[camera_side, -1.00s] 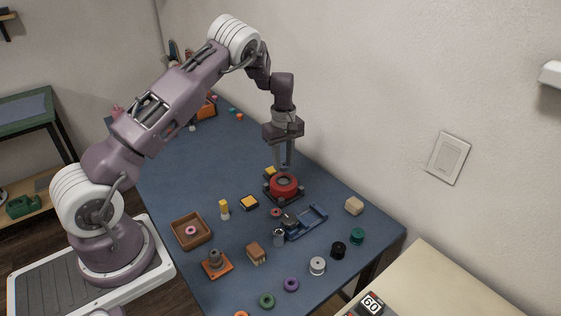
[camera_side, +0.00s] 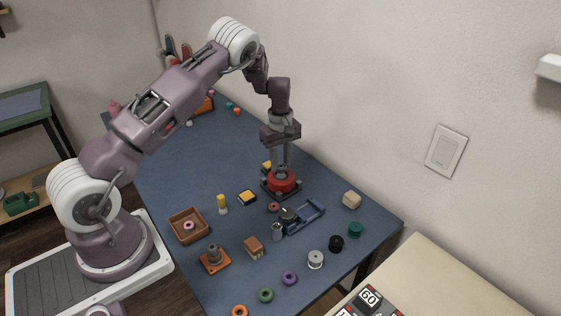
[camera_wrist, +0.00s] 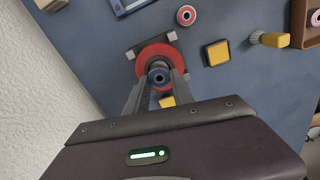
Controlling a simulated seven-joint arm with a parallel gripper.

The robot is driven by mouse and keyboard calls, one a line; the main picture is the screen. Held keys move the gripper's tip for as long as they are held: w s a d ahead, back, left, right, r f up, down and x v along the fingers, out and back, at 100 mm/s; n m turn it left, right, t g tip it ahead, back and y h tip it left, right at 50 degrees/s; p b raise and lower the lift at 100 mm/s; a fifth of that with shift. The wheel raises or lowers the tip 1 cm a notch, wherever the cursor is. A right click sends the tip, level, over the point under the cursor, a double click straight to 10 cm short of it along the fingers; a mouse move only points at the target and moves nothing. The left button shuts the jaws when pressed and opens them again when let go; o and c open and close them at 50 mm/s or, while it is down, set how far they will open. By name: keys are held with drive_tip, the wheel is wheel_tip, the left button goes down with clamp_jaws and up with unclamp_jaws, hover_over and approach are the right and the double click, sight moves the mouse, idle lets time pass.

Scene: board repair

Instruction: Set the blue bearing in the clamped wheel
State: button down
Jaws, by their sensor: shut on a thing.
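The red wheel (camera_side: 284,187) sits in a dark clamp fixture on the blue table, with grey clamp blocks around it. In the wrist view the wheel (camera_wrist: 154,55) shows as a red ring below my gripper. My gripper (camera_wrist: 158,82) points down over the wheel and is shut on the blue bearing (camera_wrist: 159,76), a small blue ring with a dark centre. The bearing appears over the middle of the wheel; I cannot tell whether it touches or is inside the bore. In the side view my gripper (camera_side: 281,166) hides the bearing.
A yellow-topped block (camera_side: 247,198) and a blue vise-like tool (camera_side: 303,217) stand near the wheel. A brown tray (camera_side: 189,226) holds a pink ring. Several coloured rings and spools lie toward the front edge. The wall is close behind the table.

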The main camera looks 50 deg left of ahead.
sight(281, 165)
drive_tip(key=shift+f, duration=0.1)
idle(0.7)
drive_tip(key=shift+f, duration=0.45)
drive_tip(key=shift+f, duration=0.45)
idle(0.9)
drive_tip(key=c, duration=1.4)
unclamp_jaws()
drive_tip(key=shift+o, duration=0.2)
wheel_tip(281, 165, up, 11)
